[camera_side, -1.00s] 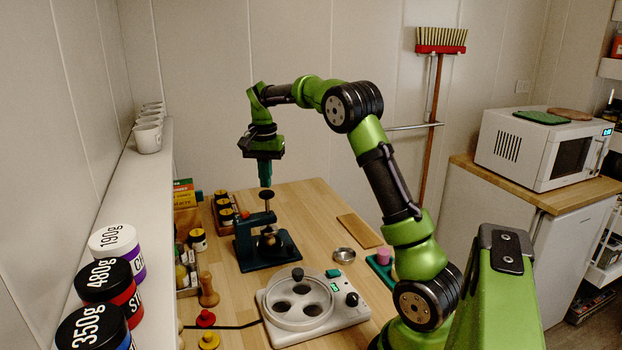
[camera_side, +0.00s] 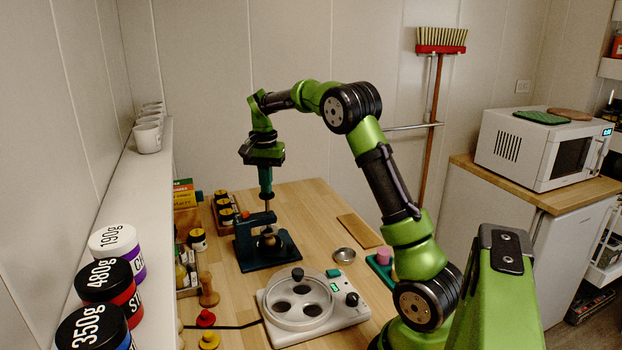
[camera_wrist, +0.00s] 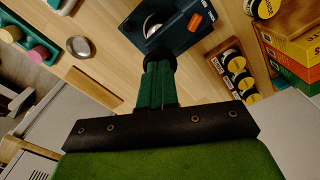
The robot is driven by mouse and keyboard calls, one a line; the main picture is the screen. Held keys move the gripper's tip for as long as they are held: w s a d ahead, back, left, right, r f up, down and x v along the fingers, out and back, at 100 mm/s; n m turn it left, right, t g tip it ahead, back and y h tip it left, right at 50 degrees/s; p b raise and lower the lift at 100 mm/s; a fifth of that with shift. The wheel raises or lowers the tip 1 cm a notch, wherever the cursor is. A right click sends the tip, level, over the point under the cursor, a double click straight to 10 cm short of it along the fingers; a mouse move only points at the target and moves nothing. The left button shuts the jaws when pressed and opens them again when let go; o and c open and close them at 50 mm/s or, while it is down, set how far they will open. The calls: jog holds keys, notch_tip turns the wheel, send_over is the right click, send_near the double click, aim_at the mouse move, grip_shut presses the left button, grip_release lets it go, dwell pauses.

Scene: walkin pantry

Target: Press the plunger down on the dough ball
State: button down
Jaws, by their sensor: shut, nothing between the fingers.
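A dark teal press (camera_side: 268,250) stands on the wooden table, with an upright plunger (camera_side: 267,205) topped by a dark round knob. A pale rounded shape, likely the dough ball (camera_side: 268,240), sits low in the press, partly hidden by its frame. My gripper (camera_side: 266,191) is shut and empty, pointing down, its fingertips at the plunger's top. In the wrist view, the shut green fingers (camera_wrist: 157,88) end at the black round knob (camera_wrist: 159,61). The press base (camera_wrist: 178,30) shows beyond it. I cannot tell exactly how firmly they touch.
A hotplate-like white appliance (camera_side: 312,308) with a clear round lid stands in front of the press. A metal dish (camera_side: 344,255) and a wooden board (camera_side: 360,231) lie to the right. Jars in a crate (camera_side: 224,212) stand behind left.

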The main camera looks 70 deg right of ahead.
jog(key=shift+f, duration=1.7)
dwell(1.3)
jog(key=shift+r, duration=3.35)
jog(key=shift+s+a+f+n, duration=0.15)
jog(key=shift+f+n, duration=0.15)
jog(key=shift+f, duration=0.2)
jog(key=shift+s+a+f+n, duration=0.15)
jog(key=shift+f+n, duration=0.15)
jog(key=shift+f, duration=0.15)
jog(key=s+a+r+n+t+y, duration=0.1)
jog(key=s+a+r+n+t, duration=0.1)
jog(key=s+a+n, duration=0.3)
jog(key=s+a+r+n+t+y, duration=0.1)
jog(key=s+a+n+t, duration=0.3)
jog(key=s+a, duration=0.9)
jog(key=a+r+t, duration=0.1)
jog(key=a, duration=0.7)
jog(key=shift+s+a+n, duration=0.2)
jog(key=shift+s+n, duration=0.15)
jog(key=shift+n, duration=0.05)
jog(key=c, duration=1.8)
grip_release()
jog(key=shift+c, duration=0.2)
